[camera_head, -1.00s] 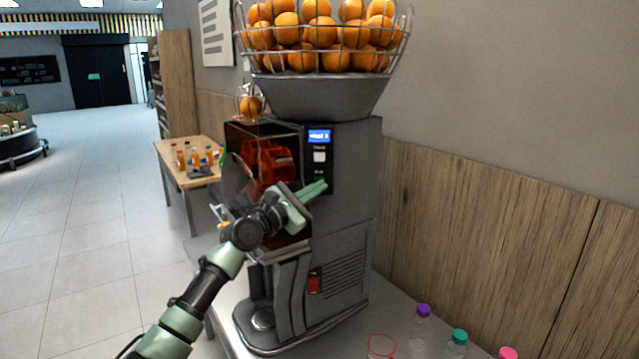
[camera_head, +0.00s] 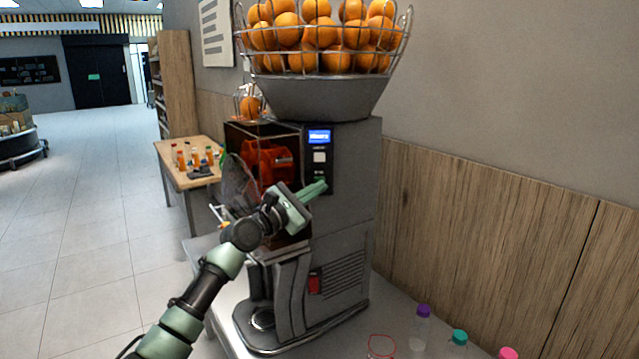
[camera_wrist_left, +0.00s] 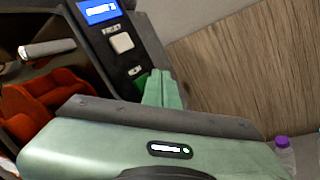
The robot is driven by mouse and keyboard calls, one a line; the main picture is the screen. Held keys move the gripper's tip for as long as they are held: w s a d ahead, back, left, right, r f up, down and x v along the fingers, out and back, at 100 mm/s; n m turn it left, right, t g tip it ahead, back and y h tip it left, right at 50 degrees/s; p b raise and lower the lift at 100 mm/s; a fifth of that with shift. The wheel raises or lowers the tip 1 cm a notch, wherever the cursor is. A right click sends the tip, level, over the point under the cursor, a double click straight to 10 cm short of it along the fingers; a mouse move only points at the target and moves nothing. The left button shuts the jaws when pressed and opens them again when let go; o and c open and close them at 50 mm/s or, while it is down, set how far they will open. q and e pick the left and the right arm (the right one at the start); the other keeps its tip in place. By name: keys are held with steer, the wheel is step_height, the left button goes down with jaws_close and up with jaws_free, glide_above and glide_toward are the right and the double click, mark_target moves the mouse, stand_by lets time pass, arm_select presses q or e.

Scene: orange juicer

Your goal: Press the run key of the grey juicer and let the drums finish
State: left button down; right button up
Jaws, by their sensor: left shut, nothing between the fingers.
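The grey juicer (camera_head: 345,230) stands on a counter against the wall, with a wire basket of oranges on top. Its control panel has a lit blue display (camera_head: 319,136), a white key (camera_head: 320,157) and, below that, the green run key (camera_wrist_left: 141,82), partly hidden by my fingers in the left wrist view. My left gripper (camera_head: 321,187) is shut and empty, its fingertips at the run key; I cannot tell whether they touch it. The red-orange drums (camera_head: 270,162) show in the open-looking bay left of the panel. My right gripper is not in view.
Bottles with purple (camera_head: 424,309), teal (camera_head: 459,336) and pink (camera_head: 507,353) caps stand on the counter at the right front, near a red ring (camera_head: 381,346). A wooden table (camera_head: 178,165) with small bottles stands behind at the left. The floor at left is clear.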

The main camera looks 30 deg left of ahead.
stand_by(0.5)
arm_select(q)
steer(key=shift+w+a, duration=0.25)
steer(key=shift+w, duration=0.1)
steer(key=shift+a+b, duration=0.1)
steer(key=shift+b, duration=0.3)
steer(key=shift+w+a+r+b, duration=0.25)
steer(key=shift+r+b, duration=0.1)
steer(key=shift+b, duration=0.05)
stand_by(1.0)
steer(key=shift+s+d+f+p, duration=0.1)
steer(key=shift+s+f+p, duration=0.15)
steer(key=shift+p, duration=0.2)
steer(key=shift+s+f, duration=0.2)
steer(key=shift+f, duration=0.15)
